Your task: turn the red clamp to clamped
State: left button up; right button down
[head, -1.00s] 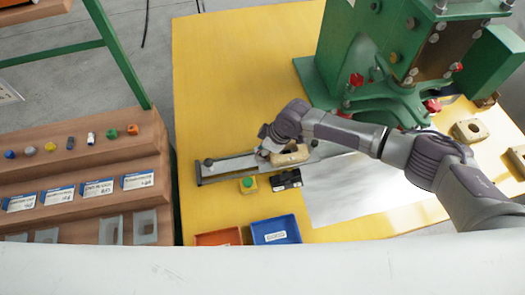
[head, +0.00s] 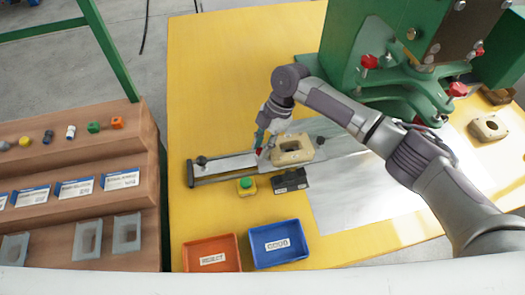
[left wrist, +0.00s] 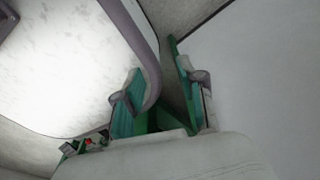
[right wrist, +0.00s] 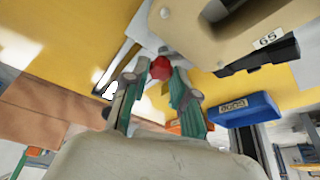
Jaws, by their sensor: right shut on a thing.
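The red clamp (right wrist: 160,68) shows as a red knob between my right fingertips in the right wrist view. In the head view only a little of its red shows beside the tan block, on the metal slide rail (head: 225,166). My right gripper (head: 261,146) reaches down to it and is shut on it; the fingers hide much of the clamp, and its angle cannot be told. My left gripper (left wrist: 158,62) shows only in the left wrist view, its fingers apart with nothing between them.
The tan block (head: 292,150) sits close right of the gripper. A yellow-and-green button box (head: 246,187) and black counter (head: 289,181) stand in front. Orange (head: 211,254) and blue (head: 277,244) trays lie nearer. The green press (head: 400,50) stands behind right. The left table area is clear.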

jog(key=n+b, duration=0.1)
jog(key=n+g+h+b, duration=0.1)
jog(key=n, duration=0.1)
jog(key=shift+w+a+f+n+b, duration=0.1)
jog(key=shift+f+n+b, duration=0.1)
jog(key=shift+n+b, duration=0.1)
jog(key=shift+r+n+h+b, duration=0.1)
jog(key=shift+n+h+b, duration=0.4)
jog(key=shift+n+b, duration=0.7)
jog(key=shift+n+g, duration=0.3)
jog(key=shift+n, duration=0.1)
jog(key=c, duration=1.2)
grip_release()
